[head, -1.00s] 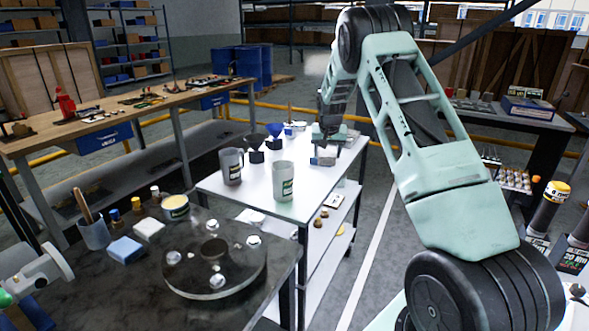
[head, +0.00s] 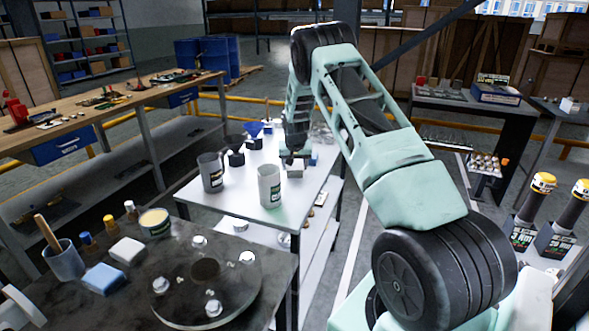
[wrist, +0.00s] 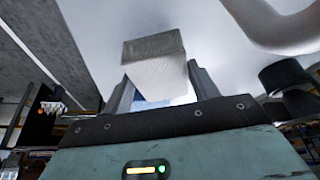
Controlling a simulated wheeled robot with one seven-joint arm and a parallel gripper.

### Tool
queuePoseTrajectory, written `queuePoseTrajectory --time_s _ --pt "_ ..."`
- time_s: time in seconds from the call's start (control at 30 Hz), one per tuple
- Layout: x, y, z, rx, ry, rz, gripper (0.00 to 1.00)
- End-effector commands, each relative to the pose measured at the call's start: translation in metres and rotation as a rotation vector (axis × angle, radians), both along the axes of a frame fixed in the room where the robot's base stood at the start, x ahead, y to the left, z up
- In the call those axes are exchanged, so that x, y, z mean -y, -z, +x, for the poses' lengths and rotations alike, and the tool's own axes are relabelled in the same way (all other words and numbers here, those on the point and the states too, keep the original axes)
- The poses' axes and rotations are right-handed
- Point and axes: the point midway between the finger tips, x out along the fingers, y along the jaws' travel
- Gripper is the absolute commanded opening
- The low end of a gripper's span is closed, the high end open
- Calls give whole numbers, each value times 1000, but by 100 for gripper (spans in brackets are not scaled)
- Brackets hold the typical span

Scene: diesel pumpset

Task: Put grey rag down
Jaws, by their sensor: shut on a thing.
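The grey rag (wrist: 153,62) is a pale grey, block-shaped folded piece between the two fingers of my gripper (wrist: 162,82) in the wrist view. My gripper is shut on it. A small blue patch shows just below the rag, and I cannot tell what it is. In the head view my gripper (head: 295,162) points down over the back right part of the white trolley top (head: 235,202), behind the pale mug. The rag is mostly hidden there, and I cannot tell whether it touches the top.
A pale mug (head: 269,186), a grey jug (head: 211,172) and dark funnel-like items (head: 237,157) stand on the trolley. The dark bench (head: 100,315) in front holds a round flange (head: 205,285), a blue cloth (head: 103,279) and a white cloth (head: 127,250). The trolley's front left is clear.

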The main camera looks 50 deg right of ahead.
Motion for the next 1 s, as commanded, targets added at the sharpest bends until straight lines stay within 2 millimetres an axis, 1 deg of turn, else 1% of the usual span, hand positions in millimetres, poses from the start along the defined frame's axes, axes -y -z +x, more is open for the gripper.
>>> queuePoseTrajectory --time_s 0.03,0.13,0.5,0.53,0.6,0.87,1.0 --pt "0 8 -1 -4 0 3 38" --pt "0 20 -1 -3 0 1 38" --pt "0 26 0 -1 0 1 38" --pt "0 25 0 0 0 0 65" --pt "0 24 0 -1 0 1 81" --pt "0 23 0 0 0 0 81" --pt "-1 17 -1 1 0 0 81"
